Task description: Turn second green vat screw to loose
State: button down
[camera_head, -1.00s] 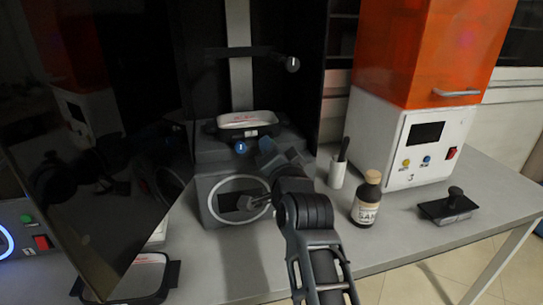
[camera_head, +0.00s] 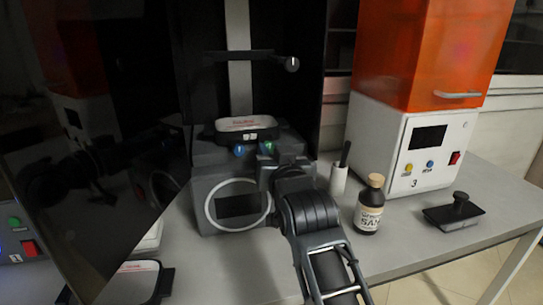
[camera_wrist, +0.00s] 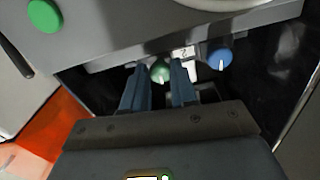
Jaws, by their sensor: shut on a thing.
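The green vat screw (camera_wrist: 160,71) sits between the two fingers of my gripper (camera_wrist: 159,84) in the wrist view. The fingers are shut on it. Its white mark points down in that picture. It also shows small, as a green spot (camera_head: 267,147), in the head view, just above my gripper (camera_head: 268,158). A blue screw (camera_wrist: 220,58) stands to the right of the green one in the wrist view; in the head view this blue screw (camera_head: 239,150) is to its left. The vat (camera_head: 222,137), a black-rimmed tray, sits above both screws on the dark grey printer (camera_head: 207,160).
A dark tilted panel (camera_head: 100,190) fills the left. A white cup (camera_head: 338,180), a dark bottle (camera_head: 368,208) and a black tool (camera_head: 455,211) stand right of my arm on the grey table (camera_head: 410,245). The orange-topped white machine (camera_head: 432,150) stands behind them.

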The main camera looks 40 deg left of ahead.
jog(key=shift+f+n, duration=0.2)
jog(key=shift+n, duration=0.2)
jog(key=c, duration=0.9)
grip_release()
jog(key=shift+r, duration=0.1)
jog(key=v, duration=0.7)
jog(key=shift+s+d, duration=0.2)
jog(key=shift+d, duration=0.1)
